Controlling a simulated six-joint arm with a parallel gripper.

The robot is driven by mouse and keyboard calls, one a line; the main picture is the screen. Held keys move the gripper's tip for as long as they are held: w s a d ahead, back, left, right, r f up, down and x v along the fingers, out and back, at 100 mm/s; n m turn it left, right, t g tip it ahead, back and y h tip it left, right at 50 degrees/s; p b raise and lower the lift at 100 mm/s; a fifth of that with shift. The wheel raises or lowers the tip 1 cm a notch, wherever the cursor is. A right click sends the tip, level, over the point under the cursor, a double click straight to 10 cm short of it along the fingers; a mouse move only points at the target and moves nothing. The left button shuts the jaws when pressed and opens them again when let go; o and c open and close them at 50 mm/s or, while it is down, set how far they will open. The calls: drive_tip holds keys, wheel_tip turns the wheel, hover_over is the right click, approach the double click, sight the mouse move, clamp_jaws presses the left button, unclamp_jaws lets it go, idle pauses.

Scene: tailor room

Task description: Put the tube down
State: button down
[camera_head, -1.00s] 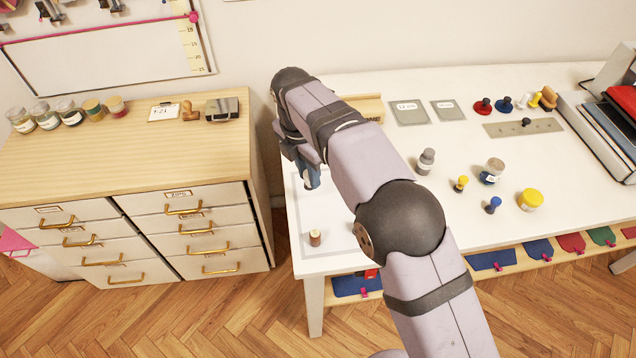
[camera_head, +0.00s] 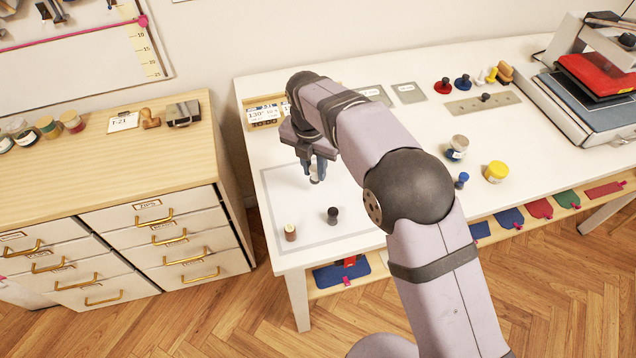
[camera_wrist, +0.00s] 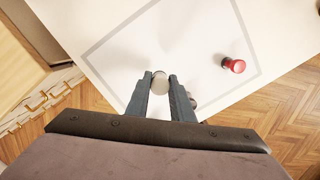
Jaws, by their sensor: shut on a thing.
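My gripper (camera_head: 314,170) is over the marked left part of the white table. In the wrist view my gripper (camera_wrist: 160,80) is shut on a small pale grey tube (camera_wrist: 159,86), seen from its round end between the fingertips. In the head view only a bit of the tube (camera_head: 316,181) shows beneath the fingers. It seems upright. I cannot tell whether it touches the table. The grey outlined rectangle (camera_head: 268,222) lies on the table around this spot.
A small wooden-sided piece (camera_head: 290,233) and a dark-topped piece (camera_head: 333,216) stand inside the outline, nearer the front. A red-topped piece (camera_wrist: 234,65) shows in the wrist view. A drawer cabinet (camera_head: 140,220) is left.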

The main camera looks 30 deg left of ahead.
sight(313, 170)
drive_tip(key=shift+f+p, duration=0.9)
drive_tip(key=shift+f, duration=2.25)
drive_tip(key=shift+f, duration=0.15)
drive_tip(key=c, duration=1.5)
unclamp_jaws()
drive_tip(key=shift+c, duration=0.2)
drive_tip(key=r+b, duration=0.1)
drive_tip(key=r, duration=0.3)
drive_tip(key=s+r+b, duration=0.1)
drive_tip(key=r, duration=0.3)
drive_tip(key=r+b, duration=0.1)
drive_tip(key=r, duration=0.3)
drive_tip(key=shift+s+r, duration=0.15)
drive_tip(key=shift+s, duration=0.1)
